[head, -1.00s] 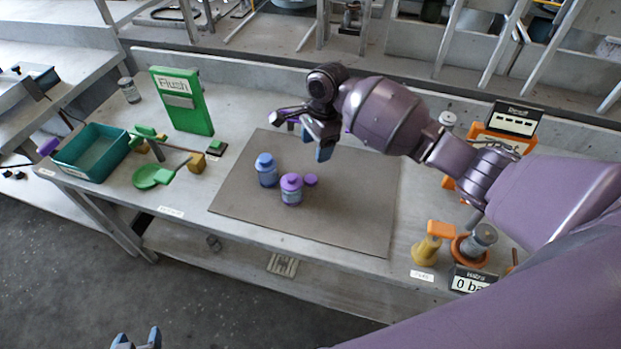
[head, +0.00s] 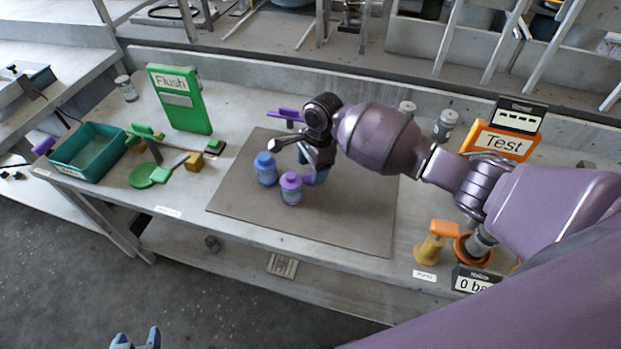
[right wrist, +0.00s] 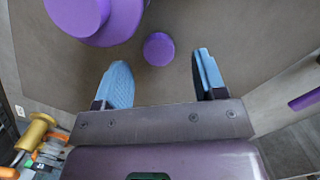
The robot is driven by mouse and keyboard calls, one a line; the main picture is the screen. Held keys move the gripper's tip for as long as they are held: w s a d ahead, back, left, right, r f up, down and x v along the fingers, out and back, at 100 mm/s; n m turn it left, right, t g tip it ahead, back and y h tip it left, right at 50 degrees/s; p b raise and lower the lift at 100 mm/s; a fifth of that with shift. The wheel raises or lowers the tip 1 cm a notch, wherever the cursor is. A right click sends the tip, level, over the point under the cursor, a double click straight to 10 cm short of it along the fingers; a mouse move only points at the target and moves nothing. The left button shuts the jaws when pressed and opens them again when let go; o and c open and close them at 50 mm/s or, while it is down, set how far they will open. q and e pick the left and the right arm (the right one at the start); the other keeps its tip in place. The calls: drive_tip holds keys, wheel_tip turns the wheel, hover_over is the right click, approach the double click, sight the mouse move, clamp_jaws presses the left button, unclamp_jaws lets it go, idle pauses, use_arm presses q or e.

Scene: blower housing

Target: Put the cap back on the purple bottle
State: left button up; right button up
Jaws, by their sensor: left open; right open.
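The purple bottle (head: 291,190) stands upright on the brown mat (head: 340,225), close to a blue bottle (head: 266,170). In the right wrist view the purple bottle (right wrist: 112,22) is at the upper left, cut by the frame edge. A small round purple cap (right wrist: 159,49) lies on the mat beside it. In the head view my right gripper hides the cap. My right gripper (head: 314,170) is open and low over the mat, right of the purple bottle. Its blue fingers (right wrist: 160,80) straddle the cap's line, with the cap just beyond their tips. My left gripper (head: 136,338) is open, empty, at the bottom edge.
A green Flush panel (head: 180,98), teal tray (head: 90,150) and green round paddle (head: 150,174) are at the left. An orange Test panel (head: 500,142) and a yellow fitting (head: 428,250) are at the right. The mat's front and right are clear.

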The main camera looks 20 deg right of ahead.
drive_tip(key=shift+a+f, duration=0.2)
drive_tip(key=shift+f, duration=1.2)
drive_tip(key=c, duration=1)
